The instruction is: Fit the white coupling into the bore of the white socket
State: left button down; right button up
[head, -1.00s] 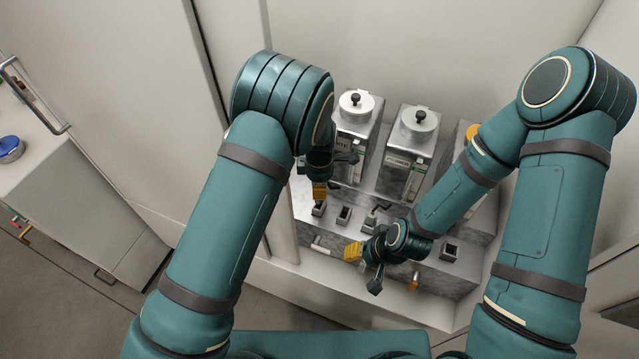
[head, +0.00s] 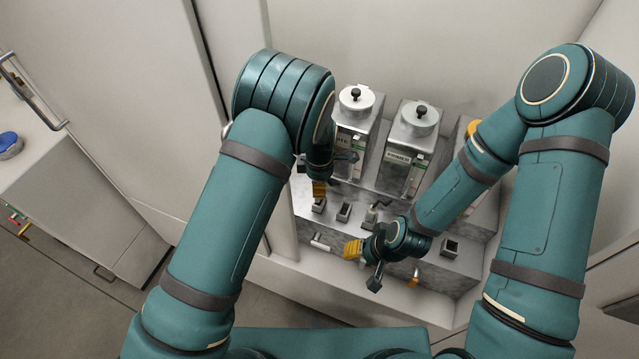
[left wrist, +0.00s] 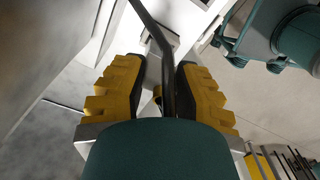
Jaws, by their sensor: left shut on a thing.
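My left gripper (head: 319,189) points down just above a small pale grey block with a dark square opening (head: 319,206), at the left end of a row. I cannot make out the coupling itself. A pale block (left wrist: 153,72) shows just beyond the fingertips; I cannot tell whether they touch. Which block is the white socket is unclear.
Two metal canisters with round lids (head: 356,101) (head: 419,118) stand behind the row. Similar blocks with openings sit at the middle (head: 344,212) and right (head: 449,248). A white cylinder (head: 320,243) sticks out at the front left. A dark bent rod (left wrist: 160,40) crosses the left wrist view.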

pick_arm(q)
jog(key=shift+f+b, duration=1.4)
jog(key=shift+f, duration=0.7)
dwell(0.5)
jog(key=c, duration=0.7)
grip_release()
jog(key=shift+r, duration=0.1)
jog(key=shift+c, duration=0.2)
notch_tip(320, 180, up, 12)
